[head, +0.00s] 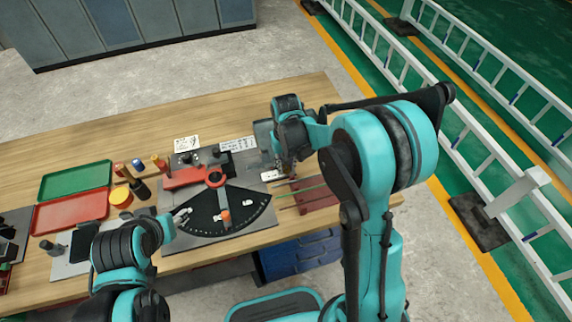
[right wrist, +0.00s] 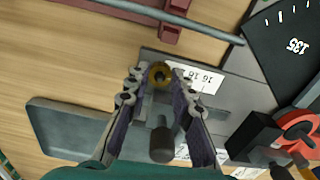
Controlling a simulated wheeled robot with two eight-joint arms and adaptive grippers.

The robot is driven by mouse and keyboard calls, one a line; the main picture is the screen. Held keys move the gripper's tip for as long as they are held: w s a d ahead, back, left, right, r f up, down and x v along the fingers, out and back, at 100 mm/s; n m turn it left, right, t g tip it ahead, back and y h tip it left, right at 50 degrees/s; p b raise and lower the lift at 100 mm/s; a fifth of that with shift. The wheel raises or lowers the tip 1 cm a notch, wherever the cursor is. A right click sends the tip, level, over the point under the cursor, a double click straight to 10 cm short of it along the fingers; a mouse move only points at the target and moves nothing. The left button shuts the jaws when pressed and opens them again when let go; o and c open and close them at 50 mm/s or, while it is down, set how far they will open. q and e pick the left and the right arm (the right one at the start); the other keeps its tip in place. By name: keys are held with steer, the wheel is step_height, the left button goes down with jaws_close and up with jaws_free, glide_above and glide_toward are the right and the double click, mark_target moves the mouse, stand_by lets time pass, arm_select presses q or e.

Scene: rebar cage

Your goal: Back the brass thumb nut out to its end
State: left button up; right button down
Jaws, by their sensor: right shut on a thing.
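The brass thumb nut (right wrist: 160,75) is a small round ring between the fingertips in the right wrist view. My right gripper (head: 286,169) is shut on it, one finger on each side. In the head view the nut is too small and covered to make out. A dark cylindrical knob (right wrist: 163,140) shows between the fingers, behind the nut.
The black angle plate (head: 205,213) with a red-handled arm lies left of the right gripper. A dark red rack with rods (head: 312,196) stands right of it. Green (head: 76,180) and red (head: 70,213) trays lie at the left. Bare wooden bench (head: 230,112) shows at the back.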

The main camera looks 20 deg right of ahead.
mark_target(286, 168)
steer(key=n, duration=0.4)
steer(key=shift+n, duration=2.8)
steer(key=c, duration=1.3)
jaws_free()
step_height(286, 168, up, 12)
